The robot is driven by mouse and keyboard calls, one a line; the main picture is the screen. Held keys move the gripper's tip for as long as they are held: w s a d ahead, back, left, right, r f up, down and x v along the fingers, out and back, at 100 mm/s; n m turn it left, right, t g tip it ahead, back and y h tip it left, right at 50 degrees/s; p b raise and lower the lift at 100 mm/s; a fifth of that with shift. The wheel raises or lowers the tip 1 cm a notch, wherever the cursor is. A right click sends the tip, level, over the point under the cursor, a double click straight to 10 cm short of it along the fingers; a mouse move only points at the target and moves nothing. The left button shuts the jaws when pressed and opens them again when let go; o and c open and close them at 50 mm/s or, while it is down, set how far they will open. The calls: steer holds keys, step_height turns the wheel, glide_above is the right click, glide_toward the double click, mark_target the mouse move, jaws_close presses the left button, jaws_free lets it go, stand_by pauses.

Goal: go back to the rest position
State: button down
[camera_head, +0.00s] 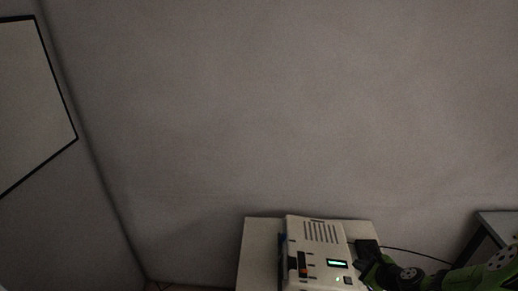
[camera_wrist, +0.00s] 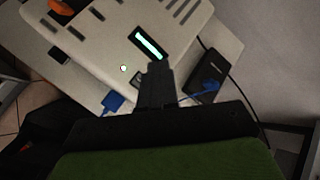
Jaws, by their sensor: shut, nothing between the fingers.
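My gripper shows in the wrist view (camera_wrist: 158,72) with its dark fingers together and nothing between them. It is in front of a pale box-shaped device with a lit green display (camera_wrist: 150,45), and I cannot tell whether it touches it. In the head view the same device (camera_head: 318,236) sits on a pale table, and my green and black arm reaches in from the lower right. The fingertips cannot be made out in the head view.
A pale table (camera_head: 259,240) carries the device. A black box (camera_wrist: 205,75) with a dark cable lies beside it, and blue connectors (camera_wrist: 113,103) show near the gripper. A grey table (camera_head: 492,222) stands at the right. Bare wall (camera_head: 270,110) fills the back.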

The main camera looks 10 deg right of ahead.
steer(key=s+a+r+n+g, duration=0.1)
steer(key=a+r+n+g, duration=0.3)
steer(key=a+r+n, duration=1.1)
steer(key=s+a+r+n, duration=0.5)
steer(key=s+n, duration=0.1)
steer(key=s, duration=0.3)
steer(key=s+a+r+n, duration=0.5)
steer(key=s+a+n, duration=0.1)
steer(key=s, duration=0.3)
steer(key=shift+a+n+h, duration=0.15)
steer(key=shift+n+h, duration=0.15)
steer(key=shift+n, duration=0.5)
